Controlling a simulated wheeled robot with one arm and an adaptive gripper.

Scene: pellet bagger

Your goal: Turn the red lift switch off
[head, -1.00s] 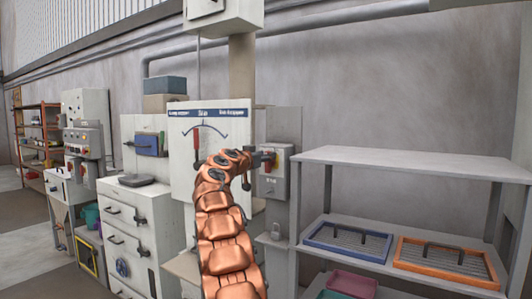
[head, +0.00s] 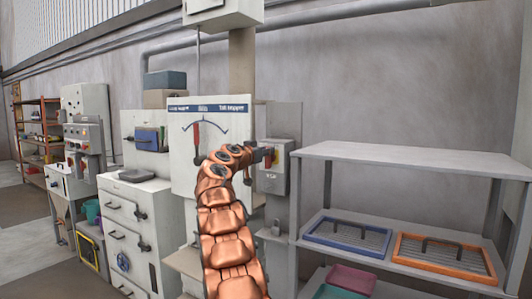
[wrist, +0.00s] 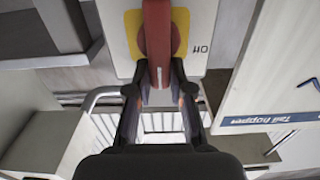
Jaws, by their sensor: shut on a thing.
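The red lift switch (wrist: 158,45) has a red handle on a yellow plate. It is mounted on a light grey box (head: 272,178) to the right of the dial panel. In the wrist view, my gripper (wrist: 160,84) has its two fingers on either side of the red handle and is shut on it. Dark lettering shows on the box beside the yellow plate. In the head view, my gripper (head: 266,155) reaches the switch from the left, and part of the handle is hidden behind it.
A white panel (head: 182,150) with a dial and red pointer stands left of the switch. A grey shelf (head: 400,160) on the right holds a blue tray (head: 310,231) and an orange tray (head: 400,258). White drawers (head: 130,195) stand at left.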

